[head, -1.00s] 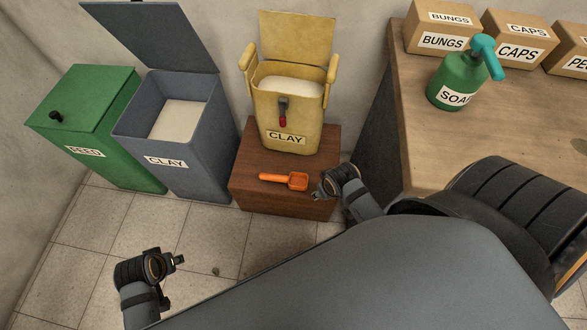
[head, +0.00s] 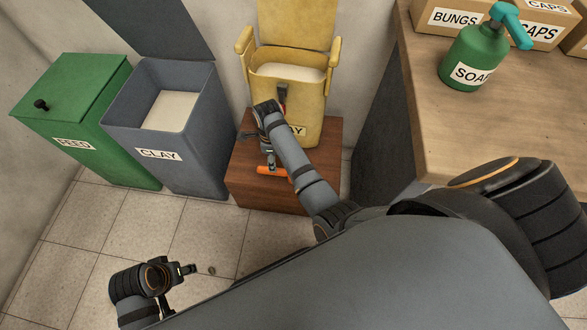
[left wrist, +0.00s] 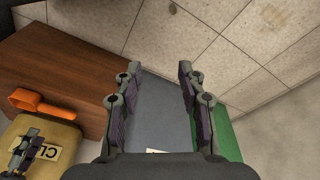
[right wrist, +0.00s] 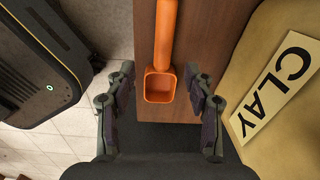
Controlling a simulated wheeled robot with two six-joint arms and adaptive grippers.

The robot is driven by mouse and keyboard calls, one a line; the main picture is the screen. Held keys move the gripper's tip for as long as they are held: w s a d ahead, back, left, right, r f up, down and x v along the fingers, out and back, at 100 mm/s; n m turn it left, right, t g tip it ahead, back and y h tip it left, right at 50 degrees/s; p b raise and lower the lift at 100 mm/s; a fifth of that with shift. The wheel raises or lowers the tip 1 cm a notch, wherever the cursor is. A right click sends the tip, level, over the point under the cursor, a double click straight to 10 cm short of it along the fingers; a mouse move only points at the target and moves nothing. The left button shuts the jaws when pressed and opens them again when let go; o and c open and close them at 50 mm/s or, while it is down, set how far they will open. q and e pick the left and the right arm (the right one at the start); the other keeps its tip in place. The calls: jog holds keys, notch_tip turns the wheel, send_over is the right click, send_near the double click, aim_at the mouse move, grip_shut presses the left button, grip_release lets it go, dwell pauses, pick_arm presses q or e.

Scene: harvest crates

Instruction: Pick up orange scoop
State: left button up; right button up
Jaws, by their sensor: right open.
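The orange scoop (head: 270,170) lies on a brown wooden block (head: 262,195) in front of the yellow clay bin, partly hidden by my right arm. My right gripper (head: 268,158) is above it, open and empty. In the right wrist view the scoop's bowl (right wrist: 160,88) appears between the spread fingers (right wrist: 159,72), its handle running away from the gripper. I cannot tell the gap in height. The scoop also shows in the left wrist view (left wrist: 40,103). My left gripper (head: 190,268) is open and empty over the floor, its fingers apart in the left wrist view (left wrist: 157,66).
The yellow bin (head: 312,110) stands on the block behind the scoop. A grey open clay bin (head: 190,165) and a green feed bin (head: 75,120) stand left. A table (head: 450,135) with a green soap bottle (head: 475,55) is right.

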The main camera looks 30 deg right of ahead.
jog(key=shift+w+a+m, duration=0.2)
jog(key=shift+m, duration=0.1)
notch_tip(320, 180, down, 5)
jog(key=shift+f+b, duration=0.1)
jog(key=shift+b, duration=1.15)
jog(key=shift+w+d+f+b, duration=0.15)
jog(key=shift+f+b, duration=0.7)
jog(key=shift+f, duration=0.5)
jog(key=shift+w+f+b, duration=0.1)
jog(key=shift+f+b, duration=0.7)
jog(key=shift+f, duration=0.55)
pick_arm(q)
notch_tip(320, 180, down, 6)
jog(key=w+d+t+h, duration=0.1)
jog(key=d+t, duration=0.1)
jog(key=t, duration=0.1)
jog(key=shift+w, duration=0.2)
jog(key=shift+d+f, duration=0.1)
pick_arm(e)
jog(key=shift+r, duration=0.1)
grip_shut()
